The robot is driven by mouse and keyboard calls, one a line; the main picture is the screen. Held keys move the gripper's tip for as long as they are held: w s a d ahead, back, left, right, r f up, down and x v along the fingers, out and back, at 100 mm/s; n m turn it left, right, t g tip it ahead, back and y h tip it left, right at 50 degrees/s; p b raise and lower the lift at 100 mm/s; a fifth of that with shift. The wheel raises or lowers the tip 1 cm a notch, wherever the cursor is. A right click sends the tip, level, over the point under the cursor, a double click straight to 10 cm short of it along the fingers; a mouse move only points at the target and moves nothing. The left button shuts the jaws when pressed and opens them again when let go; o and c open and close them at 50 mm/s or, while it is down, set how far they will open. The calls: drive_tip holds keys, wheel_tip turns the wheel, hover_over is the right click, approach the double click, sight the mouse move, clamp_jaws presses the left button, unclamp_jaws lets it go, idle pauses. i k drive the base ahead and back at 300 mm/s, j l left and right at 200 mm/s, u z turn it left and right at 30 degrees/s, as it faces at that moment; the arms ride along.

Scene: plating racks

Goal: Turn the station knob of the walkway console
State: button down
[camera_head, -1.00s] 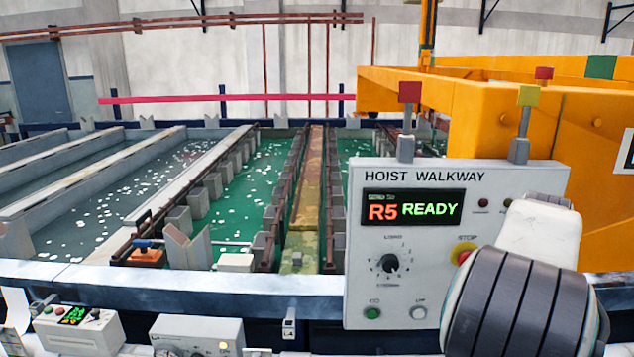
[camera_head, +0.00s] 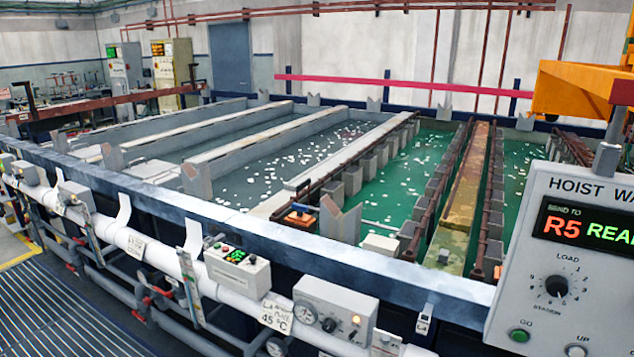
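The walkway console (camera_head: 510,290) is a light grey panel at the right edge, cut off by the picture. Its heading starts "HOIST WA". Its display (camera_head: 585,228) shows "R5" in red and part of "READY" in green. The black station knob (camera_head: 556,287) sits below the display, between the words LOAD and STATION; its exact setting is too small to read. A green GO button (camera_head: 520,335) and a pale UP button (camera_head: 577,351) are under it. My gripper is not in view.
A long rail (camera_head: 240,222) with white pipe (camera_head: 200,268), small boxes and valves runs along the tanks (camera_head: 400,180). An orange hoist part (camera_head: 580,90) is at the upper right. Cabinets (camera_head: 125,75) stand at the far left. Grated floor (camera_head: 50,320) is clear at lower left.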

sight(557, 285)
drive_tip(key=l+z, duration=0.15)
drive_tip(key=z, duration=1.45)
